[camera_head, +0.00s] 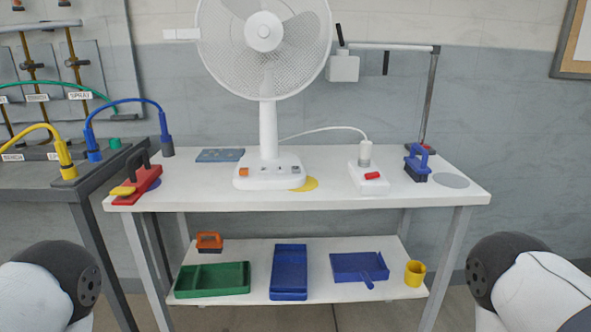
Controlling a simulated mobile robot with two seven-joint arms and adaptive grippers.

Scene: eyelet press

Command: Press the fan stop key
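A white desk fan (267,113) stands upright on the white table, its round cage above the tabletop. Its base (268,182) carries a row of keys on top. An orange key (243,172) is at the left end. Smaller greyish keys (281,169) are to its right. The labels are too small to read, so I cannot tell which is the stop key. Neither of my grippers is in view. Only parts of my arms show at the lower left and lower right corners, well away from the fan.
On the table (330,195) are a red tool (146,184), a white socket box (369,181) with a red switch and plugged cord, and a blue press-like tool (418,163). Trays lie on the lower shelf (322,291). A dark bench (40,195) with cables adjoins left. The front tabletop is clear.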

